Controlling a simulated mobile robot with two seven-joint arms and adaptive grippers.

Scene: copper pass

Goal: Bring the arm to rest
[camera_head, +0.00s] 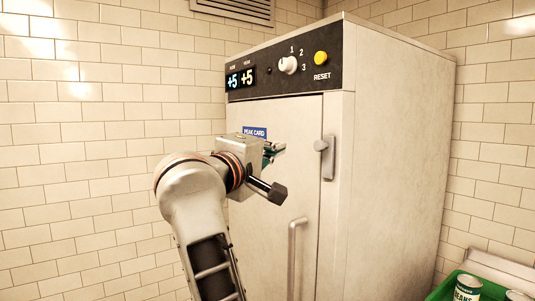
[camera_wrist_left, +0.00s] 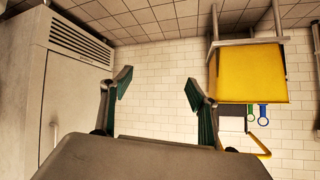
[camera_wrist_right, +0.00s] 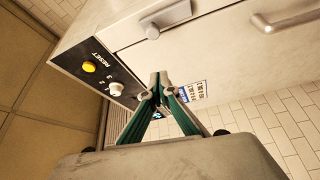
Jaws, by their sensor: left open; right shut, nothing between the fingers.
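My right arm (camera_head: 195,200) rises from the bottom of the head view, bent in front of a tall pale metal cabinet (camera_head: 395,150). My right gripper (camera_head: 274,150) is beside the blue "PEAK CARD" label, partly hidden by its own wrist. In the right wrist view the right gripper (camera_wrist_right: 160,82) is shut, its green-lined fingers meeting at the tips with nothing between them. I cannot tell whether it touches the cabinet. My left gripper (camera_wrist_left: 158,87) shows in the left wrist view only, open and empty, with white tiled wall behind it.
The cabinet has a dial (camera_head: 288,65), a yellow RESET button (camera_head: 321,58), two "+5" displays, a latch (camera_head: 325,145) and a handle (camera_head: 292,255). A green crate (camera_head: 440,291) with cans stands at lower right.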

